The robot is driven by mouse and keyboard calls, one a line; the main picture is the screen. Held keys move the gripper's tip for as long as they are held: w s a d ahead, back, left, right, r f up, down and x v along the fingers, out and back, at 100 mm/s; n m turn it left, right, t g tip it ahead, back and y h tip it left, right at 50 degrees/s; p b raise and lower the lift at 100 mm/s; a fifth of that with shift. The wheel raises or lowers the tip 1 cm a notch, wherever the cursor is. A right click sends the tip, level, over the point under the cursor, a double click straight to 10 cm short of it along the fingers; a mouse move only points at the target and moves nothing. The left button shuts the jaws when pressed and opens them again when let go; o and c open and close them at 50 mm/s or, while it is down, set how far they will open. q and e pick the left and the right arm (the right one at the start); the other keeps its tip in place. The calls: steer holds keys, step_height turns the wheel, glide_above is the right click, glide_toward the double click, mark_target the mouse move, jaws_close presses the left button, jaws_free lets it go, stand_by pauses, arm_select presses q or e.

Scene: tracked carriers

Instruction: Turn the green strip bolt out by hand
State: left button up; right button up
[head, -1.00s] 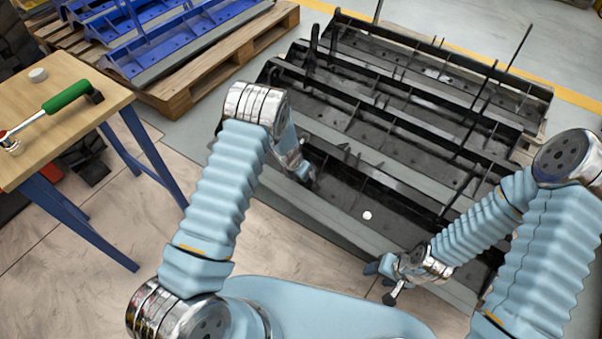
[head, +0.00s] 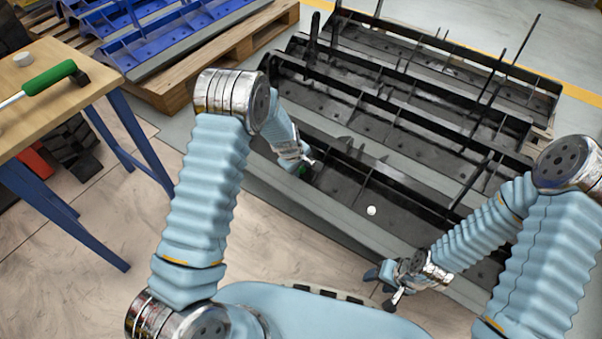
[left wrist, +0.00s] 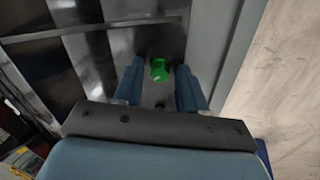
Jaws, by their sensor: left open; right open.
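The green strip bolt (left wrist: 159,70) shows in the left wrist view, standing on the dark carrier between my left gripper's two blue fingers. In the head view a small bit of green (head: 303,169) shows beside the fingertips. My left gripper (left wrist: 160,85) is open, with a finger on each side of the bolt and a visible gap to each; it also shows in the head view (head: 307,167). Whether the fingertips reach down to the bolt's height I cannot tell. My right gripper (head: 388,285) is open and empty near the front edge of the carriers.
Black carriers (head: 410,110) with upright ribs and tall thin rods fill the floor ahead. A small white round thing (head: 371,211) lies on the nearest one. A wooden table (head: 50,105) with a green-handled tool (head: 50,77) stands at the left. Blue carriers (head: 180,30) lie on a pallet behind.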

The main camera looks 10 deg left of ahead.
arm_select(q)
steer(key=m+b, duration=0.1)
steer(key=m, duration=0.3)
steer(key=m+b, duration=0.1)
steer(key=shift+f+m+b, duration=0.35)
steer(key=shift+m, duration=0.05)
steer(key=m, duration=0.2)
steer(key=shift+r+m+b, duration=0.15)
steer(key=shift+m+b, duration=0.2)
steer(key=shift+m, duration=0.05)
steer(key=shift+r+m, duration=0.2)
steer(key=shift+m, duration=0.3)
steer(key=shift+r, duration=0.1)
